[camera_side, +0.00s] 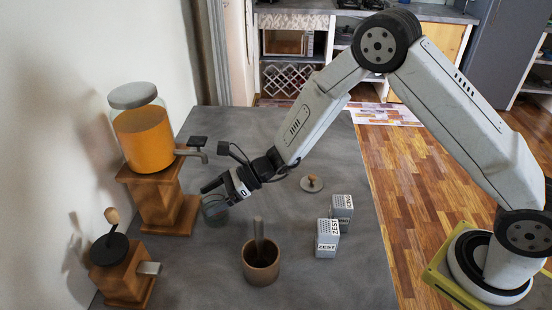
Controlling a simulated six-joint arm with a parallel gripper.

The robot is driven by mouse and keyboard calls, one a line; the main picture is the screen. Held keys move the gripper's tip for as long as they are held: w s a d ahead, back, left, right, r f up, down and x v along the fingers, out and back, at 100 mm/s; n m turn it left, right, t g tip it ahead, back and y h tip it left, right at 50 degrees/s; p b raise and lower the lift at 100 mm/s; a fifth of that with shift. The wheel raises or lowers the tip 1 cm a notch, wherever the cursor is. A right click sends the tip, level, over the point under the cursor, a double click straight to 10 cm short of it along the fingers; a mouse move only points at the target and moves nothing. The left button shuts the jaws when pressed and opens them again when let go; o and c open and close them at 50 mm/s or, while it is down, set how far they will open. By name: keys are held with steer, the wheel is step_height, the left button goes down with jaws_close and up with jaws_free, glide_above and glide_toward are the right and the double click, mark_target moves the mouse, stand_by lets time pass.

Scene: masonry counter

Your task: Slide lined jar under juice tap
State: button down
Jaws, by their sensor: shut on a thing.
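A juice dispenser (142,135), a glass vessel of orange juice with a grey lid, stands on a wooden stand (163,205) at the left. Its grey tap (193,153) juts out to the right over the counter. A small, clear, greyish glass jar (216,213) is at counter level, below and slightly right of the tap. My gripper (213,193) reaches in from the right, low and tilted, and is shut on this jar. The fingers cover part of the jar, and its lines are too small to make out.
A wooden hand mill (122,272) stands at the front left. A brown cup (261,264) with a stick in it is at front centre. A ZEST box (327,240) and another printed box (342,208) stand to the right. A small round knobbed lid (312,183) lies behind them.

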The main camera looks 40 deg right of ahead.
jaws_free()
steer(key=shift+d, duration=0.1)
steer(key=v, duration=0.7)
steer(key=shift+d+r, duration=0.15)
steer(key=shift+d, duration=0.1)
steer(key=shift+s, duration=0.2)
